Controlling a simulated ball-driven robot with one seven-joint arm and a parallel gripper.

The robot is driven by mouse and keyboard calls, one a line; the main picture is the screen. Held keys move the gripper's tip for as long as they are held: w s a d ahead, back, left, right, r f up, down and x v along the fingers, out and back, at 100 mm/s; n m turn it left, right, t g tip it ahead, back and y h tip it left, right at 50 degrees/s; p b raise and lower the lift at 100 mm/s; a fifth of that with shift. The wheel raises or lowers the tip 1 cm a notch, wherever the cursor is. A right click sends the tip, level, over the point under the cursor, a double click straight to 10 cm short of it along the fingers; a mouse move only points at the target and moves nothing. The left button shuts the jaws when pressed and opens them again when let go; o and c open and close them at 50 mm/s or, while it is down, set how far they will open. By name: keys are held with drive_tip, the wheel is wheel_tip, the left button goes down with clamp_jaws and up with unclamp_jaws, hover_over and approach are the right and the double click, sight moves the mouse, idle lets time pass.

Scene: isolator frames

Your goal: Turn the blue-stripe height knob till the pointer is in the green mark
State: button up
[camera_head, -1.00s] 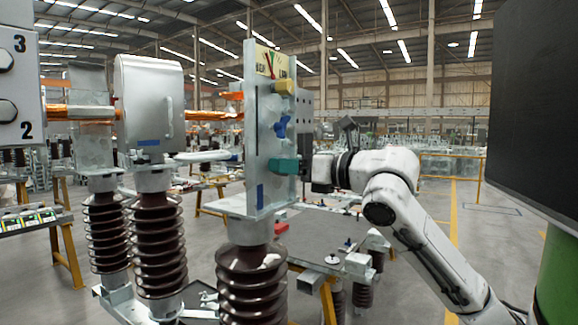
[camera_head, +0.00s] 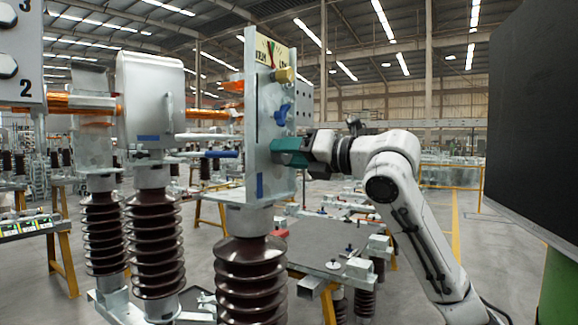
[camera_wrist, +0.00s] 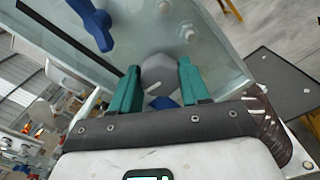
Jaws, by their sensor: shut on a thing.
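My gripper (camera_head: 286,152) is at the right face of an upright grey metal plate (camera_head: 257,110). Its teal fingers stand on both sides of a grey faceted knob (camera_wrist: 160,74) in the wrist view and are shut on it. The knob has a short white line. A blue patch (camera_wrist: 165,102), probably the stripe, shows beside it. In the head view my fingers hide the knob, and a blue stripe (camera_head: 260,186) is low on the plate. A pale gauge (camera_head: 269,50) with red and green marks tops the plate; its pointer is too small to read exactly.
A blue lever knob (camera_head: 283,115) and a yellow knob (camera_head: 285,75) sit above my gripper on the plate. Brown ribbed insulators (camera_head: 250,280) stand below and left. A dark panel (camera_head: 530,120) is on the right. A work table (camera_head: 335,243) stands behind.

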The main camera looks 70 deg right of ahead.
drive_tip(key=m+b, duration=0.2)
drive_tip(key=m, duration=0.8)
drive_tip(key=shift+d+f, duration=0.1)
drive_tip(key=shift+m, duration=0.5)
drive_tip(key=o, duration=1.1)
drive_tip(key=shift+c, duration=0.2)
drive_tip(key=shift+s, duration=0.15)
drive_tip(key=b+v, duration=0.2)
drive_tip(key=v, duration=0.8)
drive_tip(key=shift+s, duration=0.25)
drive_tip(key=shift+s, duration=0.1)
